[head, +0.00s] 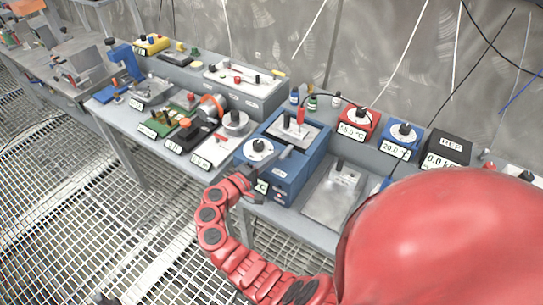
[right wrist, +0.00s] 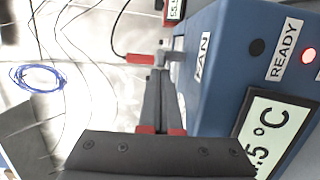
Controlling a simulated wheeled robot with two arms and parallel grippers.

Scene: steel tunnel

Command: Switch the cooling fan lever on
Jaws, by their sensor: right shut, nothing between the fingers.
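The blue cooling unit (head: 312,172) stands on the bench in the head view, with a white dial and a metal plate on top. Its blue panel (right wrist: 225,75) fills the right of the right wrist view, with a FAN label, a READY label, a red light and a temperature display. A small grey lever (right wrist: 177,52) sticks out by the FAN label. My right gripper (right wrist: 160,72) is shut and empty, its fingertips close to the lever. I cannot tell if they touch. In the head view my right gripper (head: 284,157) is at the unit's front edge, hiding part of it. My left gripper is out of view.
A red-handled probe (head: 301,115) with a black cable stands in the unit's top. A red box (head: 359,123) and a blue box (head: 402,137) with displays stand behind right. A metal tray (head: 335,195) lies right of the unit. A stirrer-like device (head: 235,122) stands left.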

